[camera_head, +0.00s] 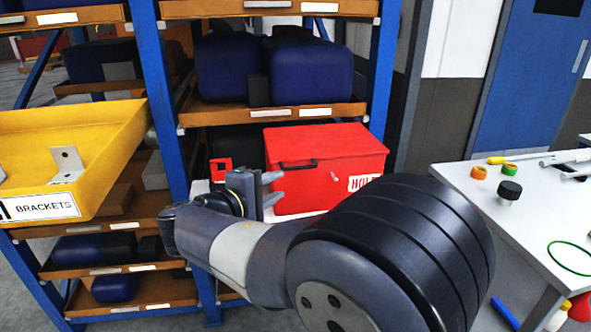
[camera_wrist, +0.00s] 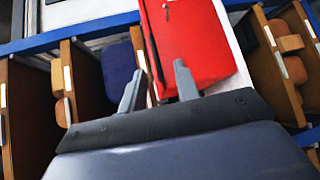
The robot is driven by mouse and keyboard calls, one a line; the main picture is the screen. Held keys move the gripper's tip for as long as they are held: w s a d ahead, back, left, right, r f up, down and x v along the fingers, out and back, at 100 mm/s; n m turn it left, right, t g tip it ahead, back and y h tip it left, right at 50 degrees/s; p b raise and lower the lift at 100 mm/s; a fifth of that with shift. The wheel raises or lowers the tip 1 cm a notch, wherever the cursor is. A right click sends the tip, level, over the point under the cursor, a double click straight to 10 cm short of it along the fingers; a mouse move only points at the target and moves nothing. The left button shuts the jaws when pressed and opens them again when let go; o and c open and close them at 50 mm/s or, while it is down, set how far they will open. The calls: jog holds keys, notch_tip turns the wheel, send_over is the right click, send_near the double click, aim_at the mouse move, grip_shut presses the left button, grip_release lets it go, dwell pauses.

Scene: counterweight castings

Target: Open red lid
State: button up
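The red lid (camera_head: 325,139) tops a red box (camera_head: 335,180) that has a dark handle on its front and a white label reading "HOL", partly cut off by my arm. The lid looks closed. The box stands on a light surface in front of the blue rack. My gripper (camera_head: 275,189) is just left of the box's front face, below the dark handle (camera_head: 297,164). Its two fingers are apart with nothing between them. In the wrist view the fingers (camera_wrist: 158,82) are spread, with the red box (camera_wrist: 192,40) beyond them and the dark handle by its left edge.
A yellow bin (camera_head: 110,125) labelled "BRACKETS" stands left. Blue rack posts (camera_head: 158,90) and shelves with dark blue castings (camera_head: 232,70) rise behind. A white table (camera_head: 530,215) with small parts is at right. My arm hides the box's lower right.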

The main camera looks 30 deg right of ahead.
aim_at(298, 169)
jog(key=x, duration=0.7)
jog(key=w+x, duration=0.1)
jog(key=x, duration=0.3)
jog(key=shift+a+r+b, duration=0.15)
jog(key=shift+r+b, duration=0.15)
jog(key=shift+r, duration=0.1)
jog(key=shift+c, duration=0.2)
grip_shut()
